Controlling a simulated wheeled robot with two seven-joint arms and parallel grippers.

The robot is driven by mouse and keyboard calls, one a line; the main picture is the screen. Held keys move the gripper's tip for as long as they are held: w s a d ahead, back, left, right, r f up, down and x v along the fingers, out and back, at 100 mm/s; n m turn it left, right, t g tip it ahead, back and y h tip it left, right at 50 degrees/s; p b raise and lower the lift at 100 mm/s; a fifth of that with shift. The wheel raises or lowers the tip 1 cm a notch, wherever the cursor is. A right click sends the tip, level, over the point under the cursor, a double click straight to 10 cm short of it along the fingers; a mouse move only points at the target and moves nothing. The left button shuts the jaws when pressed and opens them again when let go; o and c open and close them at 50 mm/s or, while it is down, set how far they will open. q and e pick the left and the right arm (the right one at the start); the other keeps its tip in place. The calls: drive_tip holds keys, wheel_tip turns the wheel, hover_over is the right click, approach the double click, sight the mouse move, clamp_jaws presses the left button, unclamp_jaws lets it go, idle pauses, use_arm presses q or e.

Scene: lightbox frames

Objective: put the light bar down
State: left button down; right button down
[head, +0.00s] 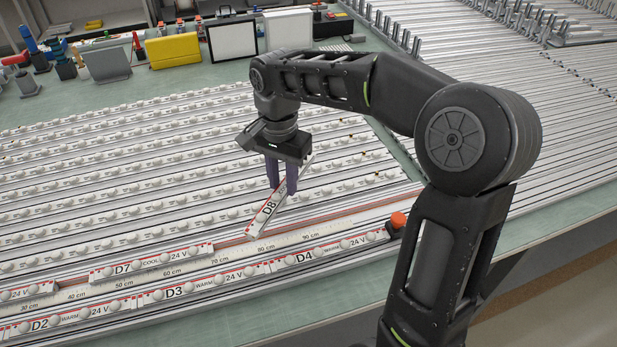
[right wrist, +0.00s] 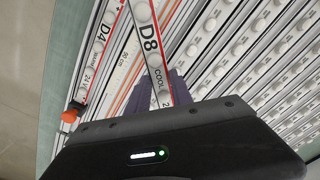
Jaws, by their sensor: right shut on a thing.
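My right gripper (head: 282,178) is shut on the light bar marked D8 (head: 266,212), a white bar with red print. The bar is tilted across the back row, one end toward the ruler strip, the other behind the fingers. Whether it touches the frame is not clear. The right wrist view shows the D8 bar (right wrist: 149,45) running up from between the fingers (right wrist: 165,95). The D7 bar (head: 150,262) lies in the rear row to the left, and D3 (head: 190,289) and D4 (head: 320,254) lie in the front row. My left gripper is out of view.
An orange knob (head: 398,219) stands at the right end of the front row; it also shows in the right wrist view (right wrist: 69,116). Rows of lamp strips (head: 120,190) fill the frame behind. Panels, a yellow case (head: 172,50) and tools stand at the back.

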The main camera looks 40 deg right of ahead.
drive_tip(key=w+a+f+n, duration=0.1)
drive_tip(key=w+a+n, duration=0.1)
drive_tip(key=a+n, duration=0.1)
drive_tip(key=w+a+f+n, duration=0.1)
drive_tip(key=w+a+n, duration=0.1)
drive_tip(key=a+n, duration=0.1)
drive_tip(key=w+a+f+n, duration=0.1)
drive_tip(key=w+a+n, duration=0.1)
drive_tip(key=n, duration=0.3)
drive_tip(key=shift+a+f, duration=0.1)
drive_tip(key=shift+a, duration=0.35)
drive_tip(key=shift+w+a+f+n, duration=0.2)
drive_tip(key=shift+a+n, duration=0.2)
drive_tip(key=shift+n, duration=0.3)
